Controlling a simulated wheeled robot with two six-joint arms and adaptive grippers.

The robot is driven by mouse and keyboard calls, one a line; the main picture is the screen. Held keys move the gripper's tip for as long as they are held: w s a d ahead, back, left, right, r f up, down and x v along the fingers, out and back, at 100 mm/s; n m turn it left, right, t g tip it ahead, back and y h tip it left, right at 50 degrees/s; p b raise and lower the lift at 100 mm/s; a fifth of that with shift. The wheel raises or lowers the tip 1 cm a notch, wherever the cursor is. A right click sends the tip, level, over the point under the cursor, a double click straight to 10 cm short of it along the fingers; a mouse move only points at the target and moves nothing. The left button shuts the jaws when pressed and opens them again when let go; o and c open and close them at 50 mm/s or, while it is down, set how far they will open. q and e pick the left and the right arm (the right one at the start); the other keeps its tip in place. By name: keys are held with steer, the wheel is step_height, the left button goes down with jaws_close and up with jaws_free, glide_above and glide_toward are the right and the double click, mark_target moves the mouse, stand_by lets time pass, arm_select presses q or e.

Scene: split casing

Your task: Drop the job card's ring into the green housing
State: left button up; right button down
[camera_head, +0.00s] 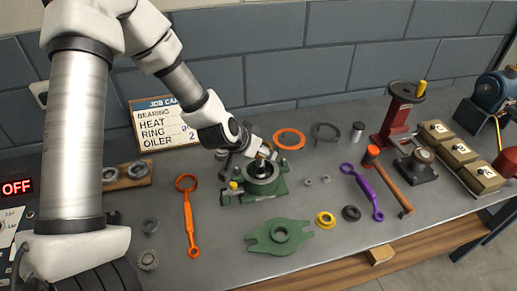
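The green housing (272,189) sits on the bench near the middle, with a round bore on top and a small yellow part at its left. My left gripper (262,157) reaches down over the bore, partly covering it. Its fingers are too small to tell if they are open, or if they hold anything. The job card (150,134) stands behind; it reads bearing, heat, ring and oiler, but my arm hides most values. Possible rings are an orange ring (289,139), a dark open ring (325,132), a yellow ring (325,220) and a black ring (351,213). My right gripper is not in view.
A green cover (260,245) lies in front of the housing. An orange wrench (189,222), purple wrench (361,184) and hammer (394,190) flank it. A red press (397,115) and tan boxes (460,152) stand right. Bearings sit on a wooden board (127,182) at left.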

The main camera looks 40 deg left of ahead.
mark_target(258, 163)
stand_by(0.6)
arm_select(q)
steer(key=shift+f+b, duration=2.25)
steer(key=shift+f, duration=0.85)
steer(key=o, duration=1.4)
steer(key=shift+o, duration=0.2)
step_height(258, 163, up, 14)
steer(key=p, duration=1.3)
steer(key=shift+f+p, duration=0.25)
steer(key=shift+p, duration=0.05)
steer(key=shift+f, duration=0.15)
